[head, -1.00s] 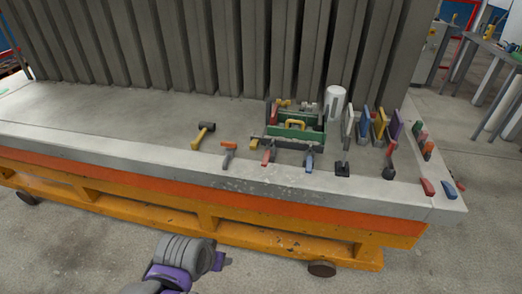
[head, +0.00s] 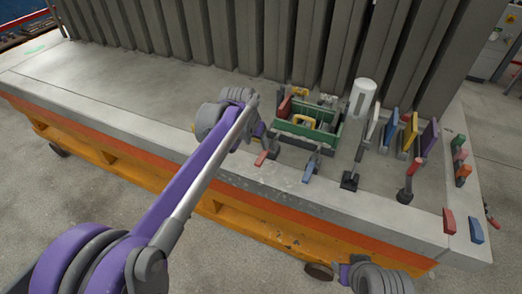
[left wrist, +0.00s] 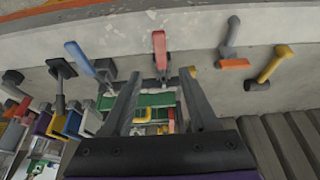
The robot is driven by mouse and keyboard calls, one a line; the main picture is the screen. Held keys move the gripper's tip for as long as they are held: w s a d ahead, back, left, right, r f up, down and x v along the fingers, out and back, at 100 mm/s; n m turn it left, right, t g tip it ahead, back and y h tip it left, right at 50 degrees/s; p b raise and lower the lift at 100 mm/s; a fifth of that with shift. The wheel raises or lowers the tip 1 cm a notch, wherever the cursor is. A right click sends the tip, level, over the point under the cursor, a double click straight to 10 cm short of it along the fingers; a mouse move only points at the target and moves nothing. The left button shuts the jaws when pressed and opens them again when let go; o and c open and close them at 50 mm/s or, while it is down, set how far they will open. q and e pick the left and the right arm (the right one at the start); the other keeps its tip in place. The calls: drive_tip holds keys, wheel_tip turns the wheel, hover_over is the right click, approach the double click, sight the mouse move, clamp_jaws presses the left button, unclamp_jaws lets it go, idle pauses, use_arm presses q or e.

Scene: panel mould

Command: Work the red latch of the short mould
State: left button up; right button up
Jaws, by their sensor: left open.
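The red latch (head: 262,157) stands at the front of the green-walled mould (head: 290,133), near the slab's front edge. In the left wrist view the red latch (left wrist: 160,50) points up in the picture, its lower part near the fingertips. My left gripper (left wrist: 162,74) is open and empty, its fingers on either side of the latch's base. I cannot tell whether it touches.
A blue latch (head: 311,165) stands right of the red one. A white cylinder (head: 361,98) and several coloured upright panels are further right. In the left wrist view, an orange-and-grey clamp (left wrist: 232,45) and a yellow-handled hammer (left wrist: 272,65) lie to the right.

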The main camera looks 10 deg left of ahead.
sight(261, 157)
use_arm(q)
drive_tip(key=x, duration=1)
drive_tip(key=shift+a+f, duration=0.1)
drive_tip(key=shift+f, duration=0.1)
clamp_jaws()
idle(1.1)
